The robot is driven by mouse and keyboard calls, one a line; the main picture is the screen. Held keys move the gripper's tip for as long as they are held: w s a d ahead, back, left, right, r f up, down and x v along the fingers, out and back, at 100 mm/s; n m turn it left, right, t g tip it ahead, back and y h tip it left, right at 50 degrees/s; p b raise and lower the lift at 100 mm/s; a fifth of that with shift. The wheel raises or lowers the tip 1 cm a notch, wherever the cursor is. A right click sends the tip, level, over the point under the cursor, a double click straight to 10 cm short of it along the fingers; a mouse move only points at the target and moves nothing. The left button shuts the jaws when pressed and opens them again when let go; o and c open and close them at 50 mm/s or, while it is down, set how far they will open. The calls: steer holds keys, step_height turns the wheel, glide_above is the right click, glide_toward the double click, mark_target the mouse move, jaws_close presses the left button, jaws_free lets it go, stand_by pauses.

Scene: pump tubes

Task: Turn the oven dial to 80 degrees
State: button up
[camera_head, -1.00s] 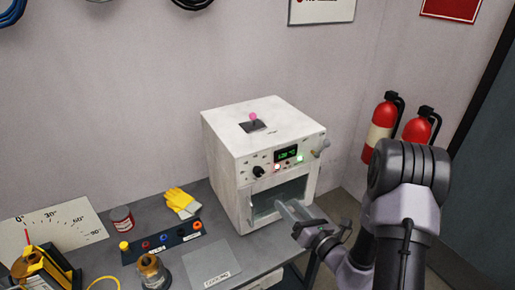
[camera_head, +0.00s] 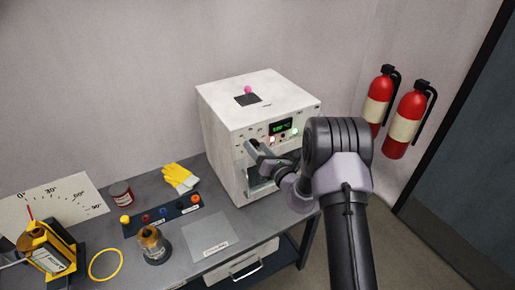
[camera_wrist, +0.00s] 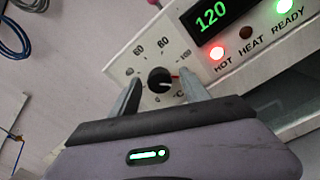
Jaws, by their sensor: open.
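The white oven (camera_head: 222,157) stands on the grey bench. Its black dial (camera_wrist: 159,79) shows in the wrist view on a white scale plate with marks including 60 and 80. A red pointer at the dial aims to the right, clockwise past the 80 mark. The green display (camera_wrist: 211,16) reads 120; it also shows in the head view (camera_head: 282,127). My gripper (camera_wrist: 160,77) is open, one finger on each side of the dial; I cannot tell if they touch it. In the head view my gripper (camera_head: 254,149) hides the dial.
HOT (camera_wrist: 217,53) is lit red and READY (camera_wrist: 284,6) green. A pink-tipped lever (camera_head: 248,90) is on the oven top. Yellow gloves (camera_head: 180,177), a button strip (camera_head: 163,214) and a brown jar (camera_head: 153,245) lie left. Two fire extinguishers (camera_head: 405,120) hang right.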

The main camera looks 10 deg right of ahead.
jaws_close()
steer(key=n+b, duration=0.3)
steer(key=n, duration=0.1)
steer(key=shift+f+n+b, duration=0.15)
steer(key=shift+n+b, duration=0.15)
steer(key=n+b, duration=1.2)
steer(key=b, duration=0.1)
steer(key=shift+a+n+h+b, duration=0.1)
steer(key=shift+n+h+b, duration=0.25)
steer(key=shift+n+h, duration=0.05)
